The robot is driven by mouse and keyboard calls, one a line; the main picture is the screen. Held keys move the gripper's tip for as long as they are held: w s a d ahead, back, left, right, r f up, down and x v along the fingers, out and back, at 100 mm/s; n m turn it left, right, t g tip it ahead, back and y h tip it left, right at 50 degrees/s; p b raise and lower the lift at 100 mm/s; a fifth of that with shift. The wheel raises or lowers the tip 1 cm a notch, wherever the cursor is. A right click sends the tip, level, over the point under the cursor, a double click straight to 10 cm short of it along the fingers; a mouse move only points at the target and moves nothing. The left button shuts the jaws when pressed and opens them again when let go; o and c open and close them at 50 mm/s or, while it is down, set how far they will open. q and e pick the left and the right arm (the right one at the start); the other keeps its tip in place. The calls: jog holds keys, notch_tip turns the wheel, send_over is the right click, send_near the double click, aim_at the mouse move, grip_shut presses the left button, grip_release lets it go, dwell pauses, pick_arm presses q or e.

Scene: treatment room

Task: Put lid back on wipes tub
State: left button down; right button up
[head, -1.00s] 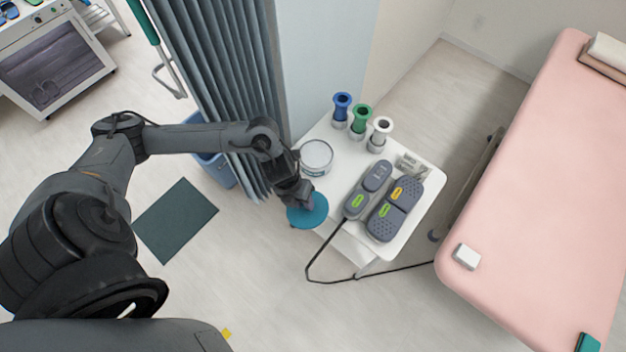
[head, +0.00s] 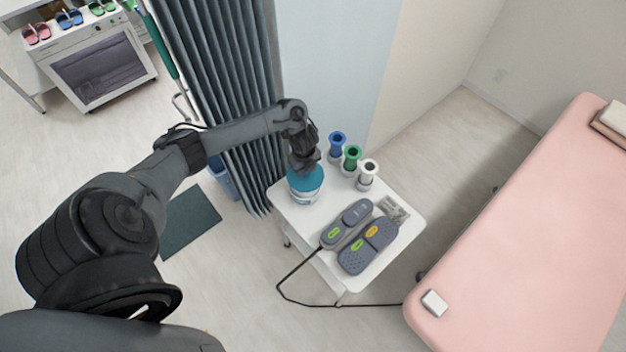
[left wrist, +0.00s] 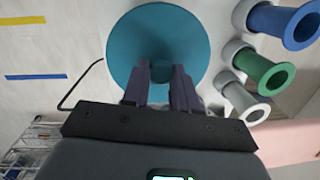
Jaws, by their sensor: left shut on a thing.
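The teal round lid (head: 306,181) is over the top of the white wipes tub (head: 303,198) at the back left of the white table. Whether the lid is seated or just above the rim I cannot tell. My left gripper (head: 304,168) is shut on the lid from above. In the left wrist view the lid (left wrist: 150,35) fills the space beyond the gripper fingers (left wrist: 161,75) and hides the tub. My right gripper is not in view.
On the white table (head: 292,222), blue (head: 337,144), green (head: 351,157) and white (head: 368,173) holders stand close right of the tub. Grey pedal-like devices (head: 368,245) lie in front. A pleated curtain (head: 225,90) hangs left behind; a pink couch (head: 520,230) is at right.

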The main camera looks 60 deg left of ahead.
pick_arm(q)
jog(key=shift+w+a+n, duration=0.15)
jog(key=shift+a+n, duration=0.05)
jog(key=shift+n, duration=0.2)
jog(key=shift+a+f+b, duration=0.15)
jog(key=shift+f+b, duration=0.7)
jog(key=shift+b, duration=0.1)
notch_tip(320, 180, down, 3)
jog(key=b, duration=0.3)
jog(key=shift+r, duration=0.2)
jog(key=shift+f+b, duration=0.5)
jog(key=shift+f, duration=0.4)
jog(key=shift+p, duration=0.5)
jog(key=shift+f, duration=0.15)
dwell(1.2)
dwell(0.3)
